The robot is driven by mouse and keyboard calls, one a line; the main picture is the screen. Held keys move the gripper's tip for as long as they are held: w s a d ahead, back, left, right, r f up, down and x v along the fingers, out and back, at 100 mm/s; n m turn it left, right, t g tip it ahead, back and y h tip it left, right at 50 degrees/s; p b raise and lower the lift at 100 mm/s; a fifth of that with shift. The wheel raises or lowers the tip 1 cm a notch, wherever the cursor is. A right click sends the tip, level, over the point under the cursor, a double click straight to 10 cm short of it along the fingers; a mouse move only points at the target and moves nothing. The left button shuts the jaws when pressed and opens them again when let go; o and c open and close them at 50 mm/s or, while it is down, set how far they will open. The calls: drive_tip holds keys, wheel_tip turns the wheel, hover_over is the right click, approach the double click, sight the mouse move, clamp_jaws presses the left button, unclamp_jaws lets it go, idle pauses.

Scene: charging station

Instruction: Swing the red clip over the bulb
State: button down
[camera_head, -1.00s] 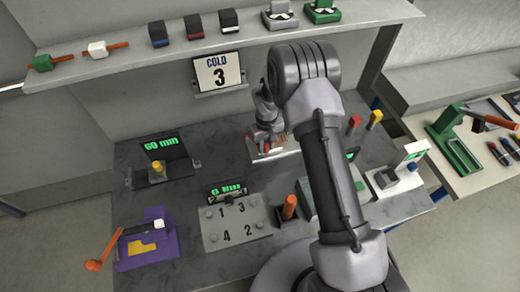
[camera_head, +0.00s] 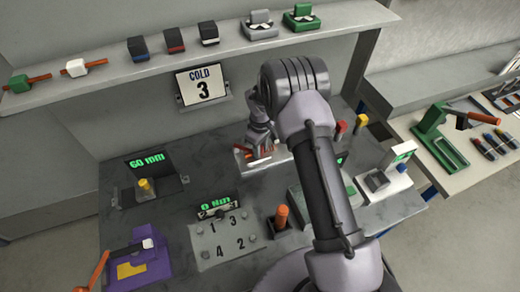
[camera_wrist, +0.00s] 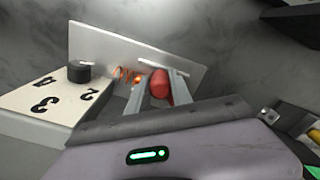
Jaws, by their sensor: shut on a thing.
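My gripper (camera_wrist: 155,98) is shut on a red rounded piece (camera_wrist: 160,83), which I take for the red clip. The fingers stand on either side of it in the wrist view. Just left of it is an orange coil (camera_wrist: 124,75), which may be the bulb's filament; any glass around it is too faint to make out. A pale upright panel (camera_wrist: 140,53) stands behind both. In the head view my gripper (camera_head: 258,148) is low over the white unit (camera_head: 276,158) at the back of the bench, and my wrist hides part of it.
Left of the coil is a white block (camera_wrist: 22,100) with numbers and a black knob (camera_wrist: 79,71). A grey numbered plate (camera_head: 206,250), an orange peg (camera_head: 282,216) and a purple fixture (camera_head: 160,264) stand nearer. A sign reading COLD 3 (camera_head: 203,86) hangs behind.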

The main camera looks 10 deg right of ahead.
drive_tip(key=c, duration=1.1)
unclamp_jaws()
drive_tip(key=shift+c, duration=0.2)
wheel_tip(320, 180, up, 18)
drive_tip(key=p, duration=0.3)
drive_tip(key=shift+f, duration=0.25)
